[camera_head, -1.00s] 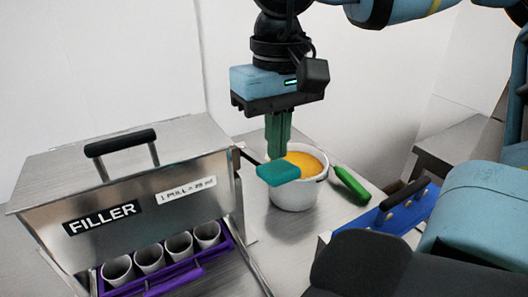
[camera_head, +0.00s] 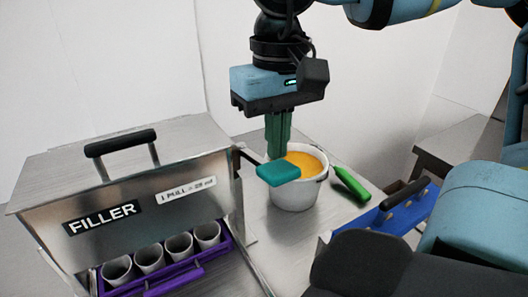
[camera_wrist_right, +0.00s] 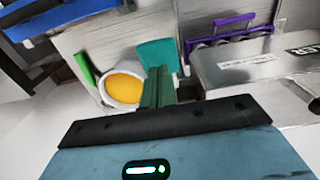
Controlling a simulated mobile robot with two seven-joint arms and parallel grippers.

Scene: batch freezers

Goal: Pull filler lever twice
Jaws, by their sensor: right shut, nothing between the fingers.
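The filler (camera_head: 125,195) is a steel box at the left of the head view, with a black lid handle and a label reading "1 PULL = 25 ml". Its lever ends in a flat teal grip (camera_head: 278,172) at the right side; the grip also shows in the right wrist view (camera_wrist_right: 160,54). My right gripper (camera_head: 278,152) points down with its green fingers shut and empty. In the head view the fingertips are just above or behind the teal grip; I cannot tell whether they touch it. My left gripper is not in view.
A white pot (camera_head: 296,195) of orange-yellow contents stands close behind the lever grip. A green-handled tool (camera_head: 350,184) lies to its right. A purple rack (camera_head: 185,275) with several cups sits in the filler's front. A blue container (camera_head: 390,212) stands at right.

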